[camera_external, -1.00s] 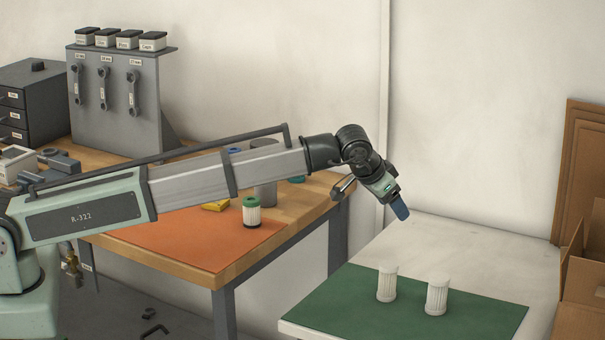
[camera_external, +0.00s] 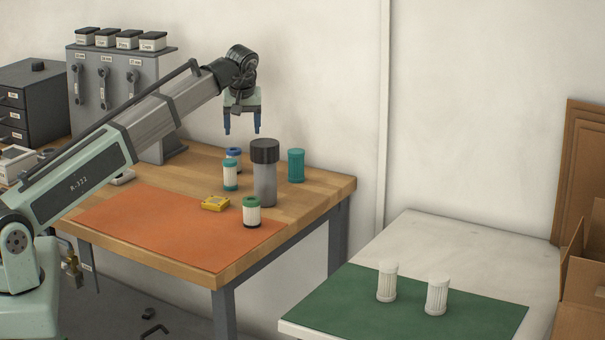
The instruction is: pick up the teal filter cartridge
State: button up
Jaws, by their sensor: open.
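A solid teal cylinder (camera_external: 296,166) stands upright at the back right of the wooden table. A white cartridge with teal end caps (camera_external: 230,175) stands further left; I cannot tell for certain which of the two is the teal filter cartridge. A blue-capped cartridge (camera_external: 234,155) stands just behind the white one and is partly hidden by it. My gripper (camera_external: 242,130) points down, open and empty, in the air above the blue- and teal-capped cartridges. Its two blue fingertips are apart and touch nothing.
A tall grey canister with a dark lid (camera_external: 264,180) stands between the cartridges and the teal cylinder. A green-capped cartridge (camera_external: 252,212) and a yellow device (camera_external: 215,204) are nearer. The orange mat (camera_external: 170,225) is mostly clear. Two white cartridges (camera_external: 387,283) stand on the green mat (camera_external: 340,300).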

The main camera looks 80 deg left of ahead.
aim_at(230, 161)
jog(key=shift+n+h, duration=0.4)
jog(key=s+f, duration=0.1)
jog(key=f, duration=0.1)
jog(key=s+a+f, duration=0.1)
jog(key=f, duration=0.2)
jog(key=s+a+f, duration=0.1)
jog(key=f, duration=0.1)
jog(key=shift+a+f, duration=0.1)
jog(key=shift+f, duration=0.2)
jog(key=shift+d+x, duration=0.15)
jog(key=shift+x, duration=1.15)
jog(key=shift+d+x, duration=0.1)
jog(key=shift+x, duration=1.25)
jog(key=shift+s, duration=0.25)
jog(key=c, duration=1.1)
